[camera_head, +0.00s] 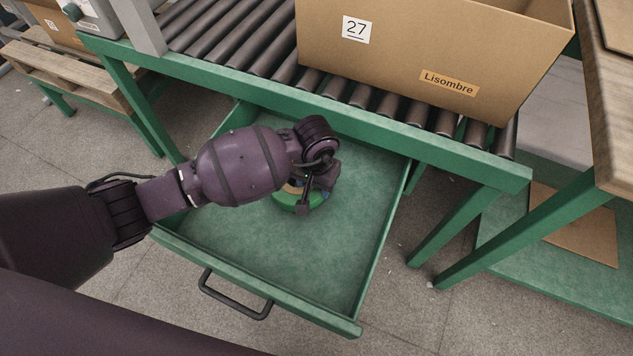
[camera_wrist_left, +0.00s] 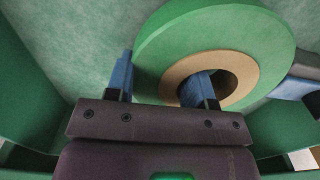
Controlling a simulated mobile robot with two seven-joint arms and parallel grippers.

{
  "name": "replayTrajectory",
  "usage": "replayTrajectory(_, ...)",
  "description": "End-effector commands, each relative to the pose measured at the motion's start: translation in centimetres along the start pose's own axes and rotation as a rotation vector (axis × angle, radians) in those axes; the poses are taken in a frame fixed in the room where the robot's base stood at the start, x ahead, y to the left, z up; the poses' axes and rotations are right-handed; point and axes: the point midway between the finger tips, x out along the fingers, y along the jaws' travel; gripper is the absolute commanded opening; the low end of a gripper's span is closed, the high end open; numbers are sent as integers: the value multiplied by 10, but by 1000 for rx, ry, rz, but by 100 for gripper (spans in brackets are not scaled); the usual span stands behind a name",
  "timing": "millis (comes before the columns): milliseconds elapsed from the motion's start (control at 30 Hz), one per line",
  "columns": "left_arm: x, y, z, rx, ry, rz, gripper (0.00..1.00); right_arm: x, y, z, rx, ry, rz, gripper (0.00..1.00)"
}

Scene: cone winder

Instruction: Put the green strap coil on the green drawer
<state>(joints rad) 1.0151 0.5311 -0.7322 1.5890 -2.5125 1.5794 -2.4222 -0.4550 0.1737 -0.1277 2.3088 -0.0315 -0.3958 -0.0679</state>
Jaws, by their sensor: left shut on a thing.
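The green strap coil (camera_head: 289,203) is a flat green ring with a tan core, inside the open green drawer (camera_head: 262,252). My left gripper (camera_head: 308,203) is over it and hides much of it. In the left wrist view the coil (camera_wrist_left: 205,28) fills the upper middle. There my left gripper (camera_wrist_left: 160,82) is shut on the coil's ring, one blue finger in the core hole and the other outside the rim. The coil is low over the drawer floor; I cannot tell whether it touches. My right gripper is in neither view.
A small blue and dark thing (camera_wrist_left: 292,88) lies right of the coil in the left wrist view. A large carton (camera_head: 430,50) marked 27 stands on the roller conveyor (camera_head: 235,40) above the drawer. The drawer's front and right floor is bare.

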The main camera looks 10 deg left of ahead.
Motion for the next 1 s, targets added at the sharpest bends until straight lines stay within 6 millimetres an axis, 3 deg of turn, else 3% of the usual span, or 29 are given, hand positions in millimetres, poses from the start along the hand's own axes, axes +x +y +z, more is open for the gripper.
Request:
replayTrajectory(300, 3, 0, -2, 0, 6, 1, 10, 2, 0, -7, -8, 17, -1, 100)
replayTrajectory(967, 18, 0, 0, 0, 2, 1, 10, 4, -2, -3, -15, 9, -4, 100)
replayTrajectory(1000, 19, 0, 0, 0, 0, 1, 50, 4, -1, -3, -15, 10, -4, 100)
